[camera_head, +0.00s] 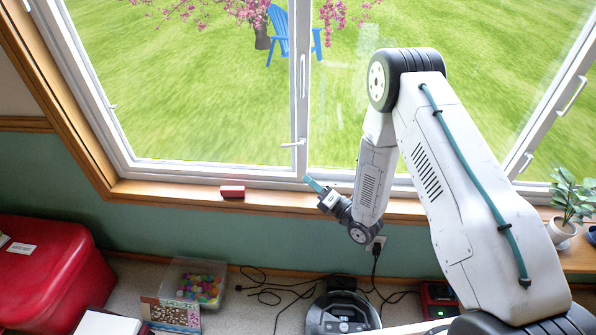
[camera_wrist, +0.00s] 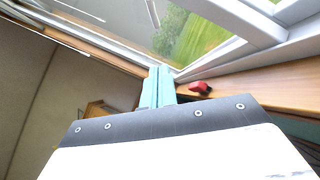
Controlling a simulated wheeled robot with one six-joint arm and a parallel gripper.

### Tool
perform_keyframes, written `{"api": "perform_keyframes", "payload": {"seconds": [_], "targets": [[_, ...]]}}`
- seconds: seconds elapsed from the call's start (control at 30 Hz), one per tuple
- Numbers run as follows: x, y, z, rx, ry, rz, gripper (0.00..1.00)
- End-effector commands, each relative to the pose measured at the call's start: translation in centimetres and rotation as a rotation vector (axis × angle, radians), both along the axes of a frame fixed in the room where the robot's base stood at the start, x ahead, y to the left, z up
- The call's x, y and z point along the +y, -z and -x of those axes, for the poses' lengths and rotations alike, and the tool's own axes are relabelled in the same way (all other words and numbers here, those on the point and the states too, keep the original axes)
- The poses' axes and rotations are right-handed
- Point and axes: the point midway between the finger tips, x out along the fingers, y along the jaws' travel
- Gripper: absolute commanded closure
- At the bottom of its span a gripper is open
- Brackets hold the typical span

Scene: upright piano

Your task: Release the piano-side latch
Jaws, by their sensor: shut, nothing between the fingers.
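White window latches show in the head view. One latch (camera_head: 293,144) sticks out leftward low on the centre post. Another small latch (camera_head: 113,106) is on the left frame, and a third (camera_head: 526,163) is low on the right frame. No piano is in the head view, so I cannot tell which latch is the piano-side one. My gripper (camera_head: 312,184) is just above the sill, below the centre latch as seen in the picture, and apart from it. Its teal fingers (camera_wrist: 158,88) are shut and empty. No latch can be made out in the wrist view.
A red block (camera_head: 232,191) lies on the wooden sill (camera_head: 160,190), left of my gripper. A potted plant (camera_head: 566,208) stands at the right. A red chest (camera_head: 50,262), a clear bin (camera_head: 195,279) and cables are below. The sill between block and gripper is clear.

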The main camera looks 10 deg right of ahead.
Motion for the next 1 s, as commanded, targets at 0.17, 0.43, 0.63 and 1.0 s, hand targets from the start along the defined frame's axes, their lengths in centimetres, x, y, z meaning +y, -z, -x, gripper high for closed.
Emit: {"api": "perform_keyframes", "payload": {"seconds": [0.17, 0.43, 0.63, 1.0], "targets": [[-1.3, 0.5, 1.3, 0.000, 0.001, -0.003, 1.00], [-1.1, 0.6, 1.0, -0.009, -0.005, -0.035, 1.00], [1.3, -0.3, -1.5, -0.012, -0.006, -0.034, 1.00], [4.7, -2.6, -7.1, -0.010, -0.001, -0.035, 1.00]]}}
